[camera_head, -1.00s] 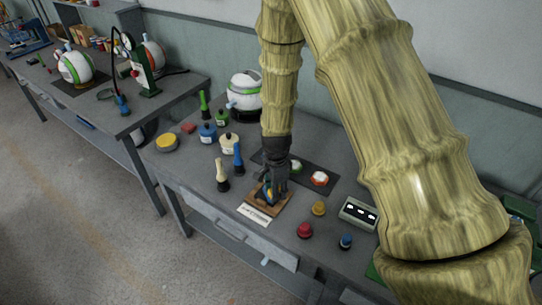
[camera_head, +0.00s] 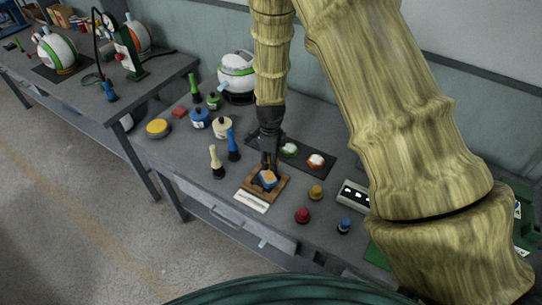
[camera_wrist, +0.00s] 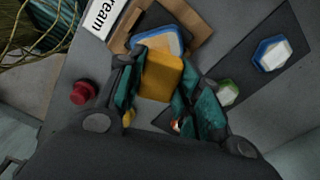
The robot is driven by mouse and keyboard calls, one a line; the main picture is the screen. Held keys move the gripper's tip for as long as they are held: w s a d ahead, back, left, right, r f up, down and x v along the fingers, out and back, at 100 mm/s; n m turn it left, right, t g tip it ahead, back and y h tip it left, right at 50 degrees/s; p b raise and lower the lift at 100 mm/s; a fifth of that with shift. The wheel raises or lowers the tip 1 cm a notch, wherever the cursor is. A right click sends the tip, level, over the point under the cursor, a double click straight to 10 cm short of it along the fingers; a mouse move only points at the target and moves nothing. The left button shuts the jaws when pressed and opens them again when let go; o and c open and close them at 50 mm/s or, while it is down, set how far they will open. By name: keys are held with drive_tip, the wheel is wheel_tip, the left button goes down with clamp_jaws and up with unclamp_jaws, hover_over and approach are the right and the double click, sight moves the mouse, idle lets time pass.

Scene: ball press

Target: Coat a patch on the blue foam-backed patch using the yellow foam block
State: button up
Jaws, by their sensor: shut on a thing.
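My gripper (camera_wrist: 160,88) is shut on the yellow foam block (camera_wrist: 162,76), which sits between its teal fingers in the wrist view. In the head view my gripper (camera_head: 268,164) is low over a brown wooden board (camera_head: 284,184). A blue foam-backed patch (camera_wrist: 271,53) with a white top lies on a dark mat at the wrist view's right, apart from my gripper. In the head view my gripper hides that patch.
The dark mat also holds green-edged (camera_head: 289,149) and red-edged (camera_head: 315,160) patches. A white label (camera_head: 252,200) lies before the board. Red (camera_head: 303,215), yellow (camera_head: 316,192) and blue (camera_head: 344,226) knobs stand right of it. Blue-handled (camera_head: 232,144) and cream-handled (camera_head: 216,161) tools stand left.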

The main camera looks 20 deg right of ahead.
sight(270, 175)
wheel_tip(270, 175, down, 4)
drive_tip(key=b, duration=0.2)
drive_tip(key=shift+f+b, duration=0.1)
drive_tip(key=shift+b, duration=0.2)
drive_tip(key=shift+a+f, duration=0.4)
drive_tip(key=shift+a, duration=0.25)
drive_tip(key=shift+s+a+f, duration=0.1)
drive_tip(key=shift+a+f, duration=0.05)
drive_tip(key=shift+a, duration=0.55)
drive_tip(key=shift+a+b, duration=0.3)
drive_tip(key=shift+a, duration=0.25)
drive_tip(key=shift+a+f+b, duration=0.15)
drive_tip(key=shift+b, duration=0.15)
drive_tip(key=shift+d+r, duration=0.25)
drive_tip(key=shift+d, duration=0.05)
drive_tip(key=shift+d+p, duration=0.4)
drive_tip(key=shift+d, duration=1.2)
drive_tip(key=shift+d+r+p, duration=0.25)
drive_tip(key=shift+r+p, duration=0.35)
drive_tip(key=shift+r, duration=0.5)
drive_tip(key=shift+a+r+p, duration=0.1)
drive_tip(key=shift+r+p, duration=1.9)
drive_tip(key=shift+r, duration=0.9)
drive_tip(key=shift+f, duration=0.1)
